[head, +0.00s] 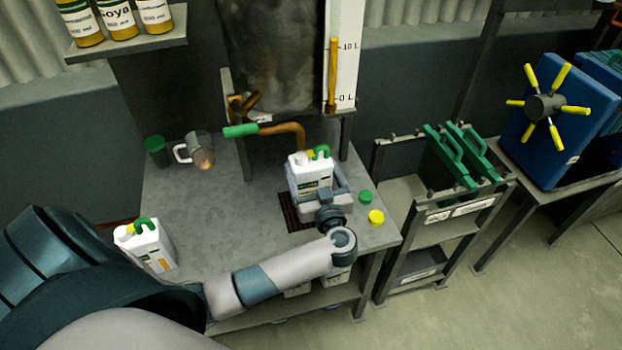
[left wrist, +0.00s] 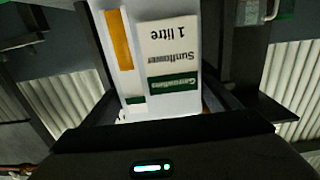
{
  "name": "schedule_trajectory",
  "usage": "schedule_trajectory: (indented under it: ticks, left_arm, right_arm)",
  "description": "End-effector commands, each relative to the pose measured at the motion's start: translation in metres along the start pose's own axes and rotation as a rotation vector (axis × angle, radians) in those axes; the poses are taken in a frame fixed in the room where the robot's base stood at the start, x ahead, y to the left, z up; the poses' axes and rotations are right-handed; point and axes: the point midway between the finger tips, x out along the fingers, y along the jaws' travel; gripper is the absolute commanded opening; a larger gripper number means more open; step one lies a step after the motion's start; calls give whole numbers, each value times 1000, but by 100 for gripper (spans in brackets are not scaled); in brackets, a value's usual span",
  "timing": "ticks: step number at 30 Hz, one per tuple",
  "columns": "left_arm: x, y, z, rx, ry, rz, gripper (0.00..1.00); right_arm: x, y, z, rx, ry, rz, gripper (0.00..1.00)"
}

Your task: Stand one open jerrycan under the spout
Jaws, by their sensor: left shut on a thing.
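A white jerrycan with a green handle (head: 308,178) is upright over the bench, just below the end of the copper spout (head: 290,130). I cannot tell if it touches the bench. My left gripper (head: 319,196) is shut on its body from the front. In the left wrist view its label reading "Sunflower 1 litre" (left wrist: 172,55) shows upside down between the fingers. A small yellow patch shows at its top; I cannot tell whether that is a cap. A second white jerrycan (head: 150,246) stands at the bench's left. My right gripper is not in view.
A dark drain grate (head: 290,212) lies under the held jerrycan. A green cap (head: 365,197) and a yellow cap (head: 376,218) lie to the right. A glass jug (head: 201,153) and green cup (head: 156,151) stand back left. The bench middle (head: 215,215) is clear.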

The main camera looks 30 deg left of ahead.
Motion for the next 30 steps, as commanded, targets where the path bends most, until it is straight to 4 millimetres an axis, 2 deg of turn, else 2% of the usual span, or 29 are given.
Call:
schedule_trajectory:
  ticks: [12, 17, 24, 25, 27, 30]
  left_arm:
    - [1, 0, 36, 1, 3, 1, 31]
    - [0, 0, 37, -1, 3, 1, 31]
    - [0, 0, 39, 0, 2, 0, 31]
    - [0, 0, 41, 1, -1, 0, 84]
    - [0, 0, 41, 1, 0, 0, 100]
    - [0, 0, 41, 1, 0, 0, 100]
  right_arm:
    - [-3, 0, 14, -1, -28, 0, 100]
    - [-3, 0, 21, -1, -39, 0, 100]
    - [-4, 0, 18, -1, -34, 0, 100]
    - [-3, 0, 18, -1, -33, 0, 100]
    - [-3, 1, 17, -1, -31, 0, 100]
    - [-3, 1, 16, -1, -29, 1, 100]
